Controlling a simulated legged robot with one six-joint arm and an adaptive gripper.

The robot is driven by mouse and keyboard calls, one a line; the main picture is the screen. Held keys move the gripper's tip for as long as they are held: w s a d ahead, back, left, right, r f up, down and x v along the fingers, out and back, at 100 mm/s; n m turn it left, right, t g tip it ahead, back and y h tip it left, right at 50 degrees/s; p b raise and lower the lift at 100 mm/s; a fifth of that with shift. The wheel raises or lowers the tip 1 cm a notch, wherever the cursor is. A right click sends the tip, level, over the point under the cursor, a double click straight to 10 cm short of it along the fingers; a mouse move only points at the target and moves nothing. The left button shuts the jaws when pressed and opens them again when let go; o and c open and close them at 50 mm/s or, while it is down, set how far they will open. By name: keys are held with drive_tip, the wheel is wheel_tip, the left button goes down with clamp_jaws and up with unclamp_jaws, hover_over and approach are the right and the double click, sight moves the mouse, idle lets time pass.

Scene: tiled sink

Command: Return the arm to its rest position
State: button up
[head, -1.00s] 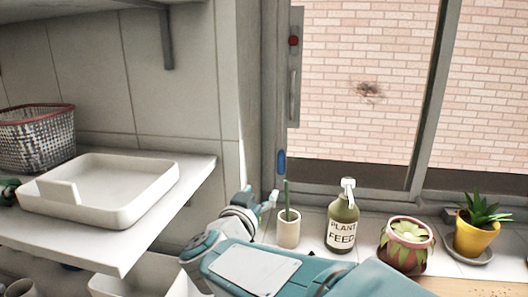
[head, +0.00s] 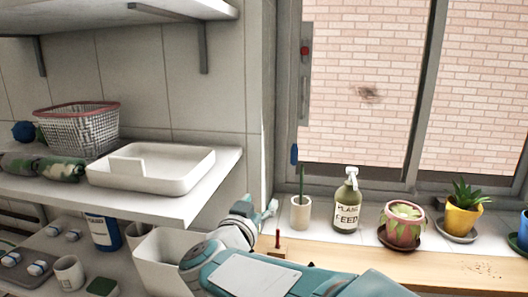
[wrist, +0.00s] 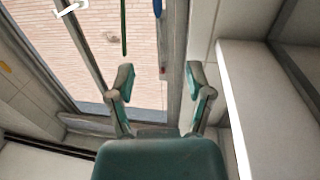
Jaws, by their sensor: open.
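My arm, teal and grey, reaches in from the bottom of the head view. My gripper (head: 264,210) is at its far end, in front of the window corner and left of a white cup (head: 301,213) with a green stick in it. In the wrist view my gripper (wrist: 160,78) shows two teal fingers spread apart with nothing between them. Beyond the fingers are the window frame and the brick wall. I cannot tell how far the gripper is from the cup.
A white shelf (head: 205,190) on the left carries a white tray (head: 180,181) and a wire basket (head: 97,131). A plant feed bottle (head: 346,215), a succulent pot (head: 403,233) and a yellow pot (head: 462,221) line the sill. A white bin (head: 165,265) stands below the shelf.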

drive_tip(key=s+d+f+n+g+y, duration=0.2)
drive_tip(key=s+d+f+g, duration=0.3)
drive_tip(key=s+d, duration=0.3)
drive_tip(key=s+d+f+n+g+y, duration=0.2)
drive_tip(key=s+d+f+g+y, duration=0.2)
drive_tip(key=s, duration=1.2)
drive_tip(key=d+f+g, duration=0.2)
drive_tip(key=d+f, duration=0.2)
drive_tip(key=shift+d+f, duration=0.25)
drive_tip(key=shift+d, duration=0.1)
drive_tip(key=shift+d, duration=0.1)
